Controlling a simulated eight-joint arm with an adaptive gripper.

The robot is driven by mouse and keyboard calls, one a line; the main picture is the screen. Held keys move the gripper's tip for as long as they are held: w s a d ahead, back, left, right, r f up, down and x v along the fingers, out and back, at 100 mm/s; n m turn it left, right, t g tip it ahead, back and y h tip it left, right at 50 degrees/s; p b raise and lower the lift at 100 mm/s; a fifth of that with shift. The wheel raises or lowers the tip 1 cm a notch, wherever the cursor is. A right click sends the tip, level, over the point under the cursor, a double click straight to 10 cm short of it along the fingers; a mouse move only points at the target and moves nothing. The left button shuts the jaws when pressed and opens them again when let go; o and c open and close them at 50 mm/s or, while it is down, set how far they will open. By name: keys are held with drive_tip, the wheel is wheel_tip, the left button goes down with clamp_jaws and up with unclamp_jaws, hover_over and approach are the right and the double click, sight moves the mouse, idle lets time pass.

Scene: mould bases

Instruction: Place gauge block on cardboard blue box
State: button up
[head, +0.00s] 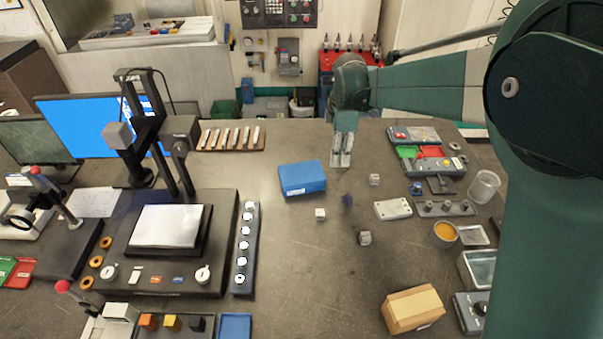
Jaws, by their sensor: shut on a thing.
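The blue cardboard box (302,179) lies on the grey bench near the middle of the head view. My gripper (341,160) points down just right of the box's back right corner, apart from it in the picture. Its fingers are shut on a small grey metallic piece, which I take to be the gauge block. The piece is mostly hidden by the fingers, so its shape is hard to tell. The exact height of the fingertips above the bench cannot be told.
Small cubes (320,213), (374,179) and (365,238) and a dark blue piece (347,200) lie around the box. A white plate (393,209) lies right. A brown carton (413,309) is at the front. A measuring stand (170,240) stands left. Bench between is clear.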

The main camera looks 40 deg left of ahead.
hover_over(301, 173)
drive_tip(key=shift+w+r, duration=0.15)
drive_tip(key=shift+r, duration=0.3)
drive_tip(key=shift+f, duration=0.1)
drive_tip(key=shift+f, duration=3.05)
drive_tip(key=shift+f+p, duration=0.3)
drive_tip(key=shift+f, duration=1.55)
drive_tip(key=shift+f, duration=0.2)
drive_tip(key=o, duration=1)
drive_tip(key=shift+o, duration=0.2)
